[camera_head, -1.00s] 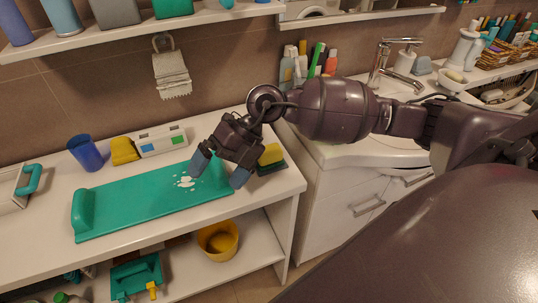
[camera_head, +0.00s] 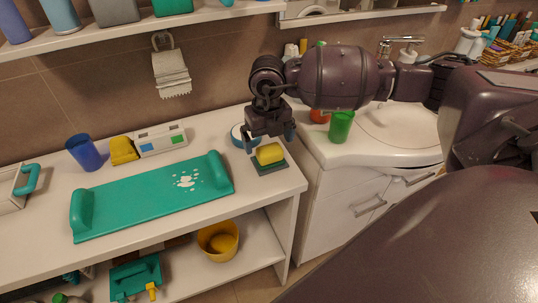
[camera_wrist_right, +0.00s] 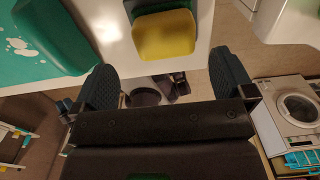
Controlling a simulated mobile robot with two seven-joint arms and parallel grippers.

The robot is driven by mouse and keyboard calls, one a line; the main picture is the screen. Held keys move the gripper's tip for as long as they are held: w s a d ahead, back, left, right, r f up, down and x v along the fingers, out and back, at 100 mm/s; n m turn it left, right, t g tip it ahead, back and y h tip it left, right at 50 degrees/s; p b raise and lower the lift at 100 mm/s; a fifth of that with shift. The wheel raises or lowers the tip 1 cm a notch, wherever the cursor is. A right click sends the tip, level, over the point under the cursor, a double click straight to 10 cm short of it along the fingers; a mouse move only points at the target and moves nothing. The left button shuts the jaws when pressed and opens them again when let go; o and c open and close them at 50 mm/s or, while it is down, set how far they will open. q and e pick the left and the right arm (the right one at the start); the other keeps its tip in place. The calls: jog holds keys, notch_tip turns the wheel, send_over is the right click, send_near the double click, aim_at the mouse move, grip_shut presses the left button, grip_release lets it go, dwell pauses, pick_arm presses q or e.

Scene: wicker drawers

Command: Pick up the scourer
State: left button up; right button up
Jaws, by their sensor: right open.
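The scourer (camera_head: 270,154) is a yellow sponge block on a dark green flat piece, near the right end of the white counter. I cannot tell if the green piece is part of it. My right gripper (camera_head: 270,137) is open and empty, pointing down just above and behind the scourer. In the right wrist view the scourer (camera_wrist_right: 164,36) shows at the top, between the lines of the two spread fingers and beyond their tips. The right gripper (camera_wrist_right: 166,74) does not appear to touch it. My left gripper is not in view.
A green board (camera_head: 150,197) with white spots and raised ends lies left of the scourer. A round blue-and-white item (camera_head: 238,136) is close behind the gripper. A green cup (camera_head: 341,127) stands by the sink. A blue cup (camera_head: 84,153) is at the left.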

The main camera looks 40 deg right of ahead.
aim_at(269, 148)
jog(key=shift+w+d+f+b, duration=0.15)
jog(key=shift+d+f+b, duration=0.05)
jog(key=shift+f, duration=1.15)
jog(key=shift+w+d+f+b, duration=0.1)
jog(key=shift+d+f+b, duration=0.05)
jog(key=shift+f, duration=1.2)
jog(key=c, duration=1)
jog(key=shift+r, duration=0.1)
notch_tip(269, 148, up, 20)
jog(key=p, duration=0.2)
